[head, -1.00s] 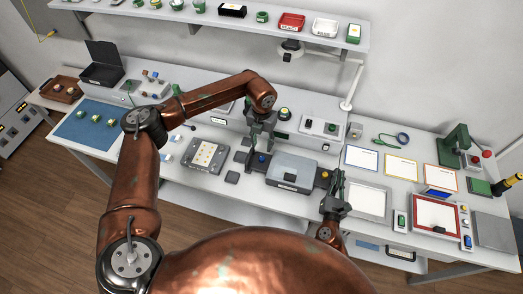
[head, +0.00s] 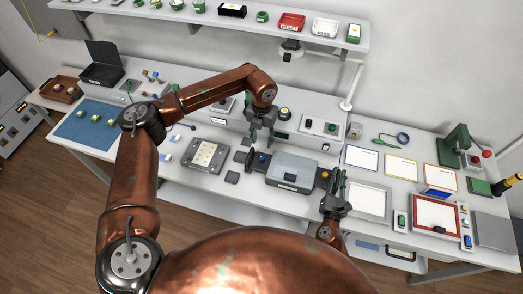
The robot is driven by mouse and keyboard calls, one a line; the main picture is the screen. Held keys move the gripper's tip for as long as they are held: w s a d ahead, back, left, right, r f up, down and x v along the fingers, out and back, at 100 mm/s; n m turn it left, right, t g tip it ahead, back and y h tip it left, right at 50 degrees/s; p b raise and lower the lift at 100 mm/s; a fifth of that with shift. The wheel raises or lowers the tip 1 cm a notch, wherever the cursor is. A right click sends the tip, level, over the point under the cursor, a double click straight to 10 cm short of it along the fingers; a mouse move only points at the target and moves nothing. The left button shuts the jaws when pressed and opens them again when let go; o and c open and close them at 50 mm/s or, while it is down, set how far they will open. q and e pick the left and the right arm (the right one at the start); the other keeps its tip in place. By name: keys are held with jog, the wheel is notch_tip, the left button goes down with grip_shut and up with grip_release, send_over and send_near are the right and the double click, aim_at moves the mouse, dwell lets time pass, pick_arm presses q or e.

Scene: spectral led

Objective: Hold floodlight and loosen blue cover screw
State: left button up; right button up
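The floodlight (head: 293,169) is a grey box with a dark label, lying on the bench in the middle of the head view, with dark end brackets. A blue screw (head: 262,158) sits on its left bracket and a yellow screw (head: 323,175) on its right one. My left gripper (head: 262,140) points down just above and behind the blue screw, its fingers apart, with nothing seen between them. My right gripper (head: 335,190) is beside the floodlight's right end; its fingers look close together and I cannot tell whether they touch the bracket.
A panel with light squares (head: 207,155) lies left of the floodlight. A grey-framed pad (head: 369,201) and a red-framed tray (head: 435,215) lie to the right. A grey control box (head: 319,128) stands behind. A lamp arm (head: 352,85) rises at the back.

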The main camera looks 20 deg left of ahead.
jog(key=o, duration=0.3)
jog(key=shift+f, duration=0.15)
jog(key=shift+s+f, duration=0.15)
jog(key=shift+f, duration=0.2)
jog(key=s, duration=1.2)
jog(key=shift+a+r, duration=0.2)
jog(key=shift+r, duration=0.1)
jog(key=shift+w, duration=0.1)
